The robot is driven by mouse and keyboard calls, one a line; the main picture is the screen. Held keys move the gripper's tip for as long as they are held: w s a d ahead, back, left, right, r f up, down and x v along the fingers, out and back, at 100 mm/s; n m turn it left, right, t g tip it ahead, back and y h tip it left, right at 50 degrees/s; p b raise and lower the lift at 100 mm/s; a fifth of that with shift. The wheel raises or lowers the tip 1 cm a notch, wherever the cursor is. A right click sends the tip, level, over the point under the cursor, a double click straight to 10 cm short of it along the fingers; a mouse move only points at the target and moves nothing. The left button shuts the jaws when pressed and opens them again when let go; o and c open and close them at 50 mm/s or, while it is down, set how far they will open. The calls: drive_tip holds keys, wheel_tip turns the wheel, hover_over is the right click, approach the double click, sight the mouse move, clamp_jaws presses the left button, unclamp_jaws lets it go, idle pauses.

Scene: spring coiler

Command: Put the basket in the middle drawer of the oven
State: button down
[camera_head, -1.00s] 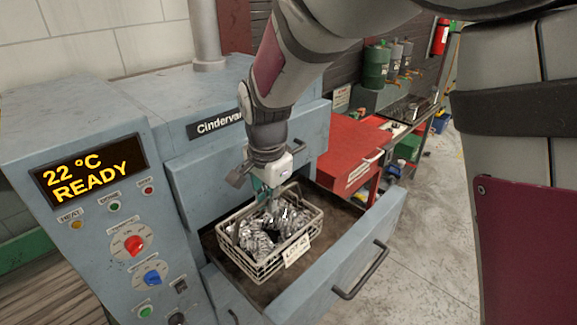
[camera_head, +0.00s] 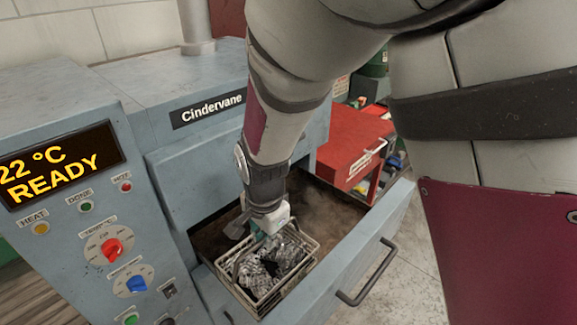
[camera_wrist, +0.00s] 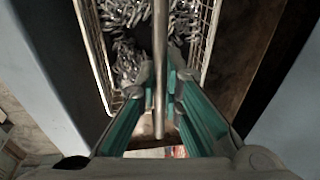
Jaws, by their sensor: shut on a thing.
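The wire basket (camera_head: 285,289), filled with shiny metal coils, is inside the open oven drawer (camera_head: 385,228), toward its left end and close to its front wall. My gripper (camera_head: 268,232) reaches down over it from above. In the wrist view, the teal fingers of my gripper (camera_wrist: 160,85) are shut on the basket's metal handle bar, with the basket (camera_wrist: 97,62) beneath. Whether the basket's bottom touches the drawer floor is hidden. The drawer's bar handle (camera_head: 368,275) faces the front right.
The oven's control panel (camera_head: 85,235) stands at left, its display reading 22 °C READY. A closed oven front (camera_head: 200,180) lies above the open drawer. Bare drawer floor (camera_head: 325,205) shows right of the basket. A red cabinet (camera_head: 350,150) stands beyond.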

drive_tip(key=shift+w+d+f, duration=0.1)
drive_tip(key=shift+w+f, duration=0.1)
drive_tip(key=shift+f, duration=0.5)
drive_tip(key=w+d+f, duration=0.5)
drive_tip(key=w+d, duration=0.4)
drive_tip(key=w, duration=0.3)
drive_tip(key=shift+w+d+b, duration=0.15)
drive_tip(key=shift+d+b, duration=0.1)
drive_tip(key=shift+b, duration=0.2)
drive_tip(key=c, duration=1.7)
unclamp_jaws()
drive_tip(key=shift+f, duration=0.1)
